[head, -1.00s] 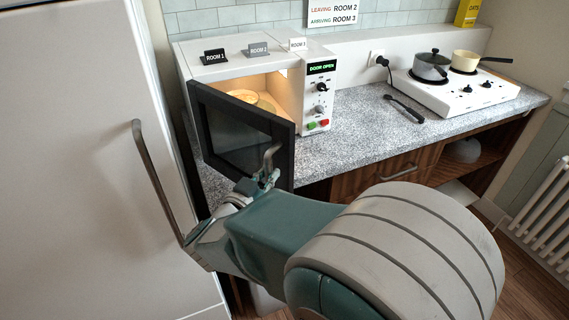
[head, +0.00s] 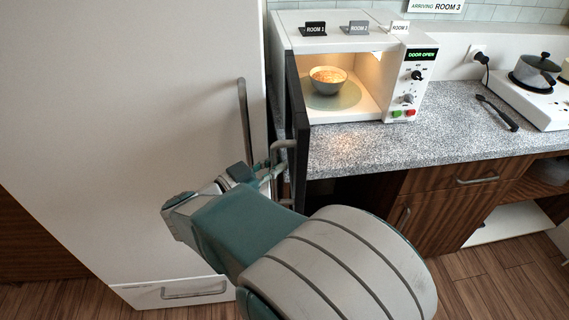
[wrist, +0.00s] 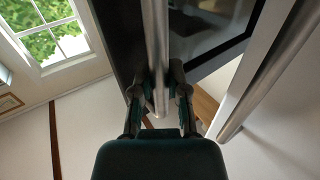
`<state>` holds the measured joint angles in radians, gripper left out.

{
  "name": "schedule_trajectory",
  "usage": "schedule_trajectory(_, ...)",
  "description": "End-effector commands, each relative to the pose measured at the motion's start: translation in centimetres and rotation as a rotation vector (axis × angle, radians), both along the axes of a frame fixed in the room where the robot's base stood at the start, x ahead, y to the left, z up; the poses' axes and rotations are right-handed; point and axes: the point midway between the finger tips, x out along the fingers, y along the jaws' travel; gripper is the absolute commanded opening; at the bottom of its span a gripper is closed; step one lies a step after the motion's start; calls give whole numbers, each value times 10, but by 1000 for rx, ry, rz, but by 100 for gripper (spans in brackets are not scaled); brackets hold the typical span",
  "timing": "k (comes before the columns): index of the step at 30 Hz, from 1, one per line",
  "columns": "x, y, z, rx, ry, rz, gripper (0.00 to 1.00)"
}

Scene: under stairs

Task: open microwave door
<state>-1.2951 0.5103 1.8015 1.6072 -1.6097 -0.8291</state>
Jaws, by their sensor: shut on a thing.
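The white microwave (head: 350,22) stands on the counter with its display reading "DOOR OPEN". Its dark door (head: 297,115) is swung wide, seen nearly edge-on at the left of the lit cavity. A bowl of food (head: 328,80) sits on the turntable inside. My gripper (head: 272,168) is at the door's outer edge, shut on the metal door handle (head: 284,145). In the wrist view, the handle (wrist: 155,40) runs between the two fingers of my gripper (wrist: 160,98), with the dark door behind it.
A tall white fridge (head: 130,110) with a long vertical handle (head: 245,125) stands close left of my gripper. The speckled counter (head: 440,135) is clear in front of the microwave. A hob with pots (head: 535,70) and a black utensil (head: 497,112) are at the right.

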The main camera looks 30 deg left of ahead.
Motion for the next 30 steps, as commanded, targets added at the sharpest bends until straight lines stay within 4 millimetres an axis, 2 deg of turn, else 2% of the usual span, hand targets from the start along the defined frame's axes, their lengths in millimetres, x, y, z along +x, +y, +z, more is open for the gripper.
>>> schedule_trajectory(10,1,1,2,4,-4,2,0)
schedule_trajectory(11,1,1,2,4,-4,2,24)
schedule_trajectory(12,1,1,2,4,-4,2,42)
schedule_trajectory(13,1,1,2,3,-3,2,55)
schedule_trajectory(25,-1,1,1,2,-1,1,55)
schedule_trajectory(30,-20,8,0,2,-2,5,55)
